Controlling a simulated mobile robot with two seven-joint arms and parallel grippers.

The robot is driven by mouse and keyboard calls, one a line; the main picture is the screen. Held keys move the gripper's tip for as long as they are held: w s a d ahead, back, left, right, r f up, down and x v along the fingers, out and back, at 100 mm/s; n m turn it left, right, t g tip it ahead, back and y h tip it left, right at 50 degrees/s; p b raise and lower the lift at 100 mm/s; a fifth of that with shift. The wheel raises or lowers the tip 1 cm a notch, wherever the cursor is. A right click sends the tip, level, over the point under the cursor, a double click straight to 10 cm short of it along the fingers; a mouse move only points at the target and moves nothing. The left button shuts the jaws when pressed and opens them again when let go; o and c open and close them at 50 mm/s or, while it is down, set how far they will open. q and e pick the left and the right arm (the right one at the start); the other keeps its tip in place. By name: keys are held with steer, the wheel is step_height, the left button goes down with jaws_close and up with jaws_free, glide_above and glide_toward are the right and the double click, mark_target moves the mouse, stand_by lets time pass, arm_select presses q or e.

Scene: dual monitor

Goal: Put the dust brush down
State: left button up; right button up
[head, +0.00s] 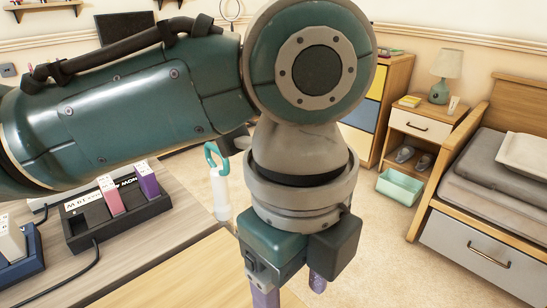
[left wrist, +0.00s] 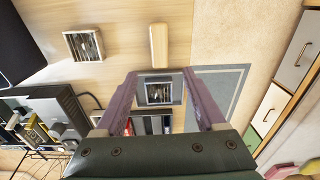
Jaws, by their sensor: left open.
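My left gripper (head: 291,288) hangs pointing down at the bottom middle of the head view. Its purple fingers stand apart. In the left wrist view the gripper (left wrist: 160,74) is open, with nothing visibly held between its fingers. I cannot make out a dust brush for certain in either view. A white, bottle-like thing (head: 221,195) with a teal loop on top shows just left of the gripper in the head view; I cannot tell what it is. My left arm hides much of the middle of the head view. My right gripper is not in view.
A desk edge (head: 190,262) lies at lower left, with a black holder (head: 117,218) of labelled, coloured blocks and a cable. A bed (head: 478,180), a nightstand (head: 420,128) with a lamp (head: 441,75) and a mint bin (head: 399,187) stand right. Carpet (head: 385,250) is clear between.

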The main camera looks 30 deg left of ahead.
arm_select(q)
steer(key=s+d+f+n+t+h, duration=0.25)
steer(key=s+n, duration=0.35)
steer(key=n, duration=0.4)
steer(key=s+a+n+y, duration=0.2)
steer(key=s+a+n, duration=0.3)
steer(key=a+n, duration=0.4)
steer(key=a+t, duration=0.1)
steer(key=a, duration=0.2)
steer(key=shift+s+a+n+y, duration=0.25)
steer(key=shift+s+n+y, duration=0.05)
steer(key=shift+s+y, duration=0.1)
steer(key=shift+r, duration=0.15)
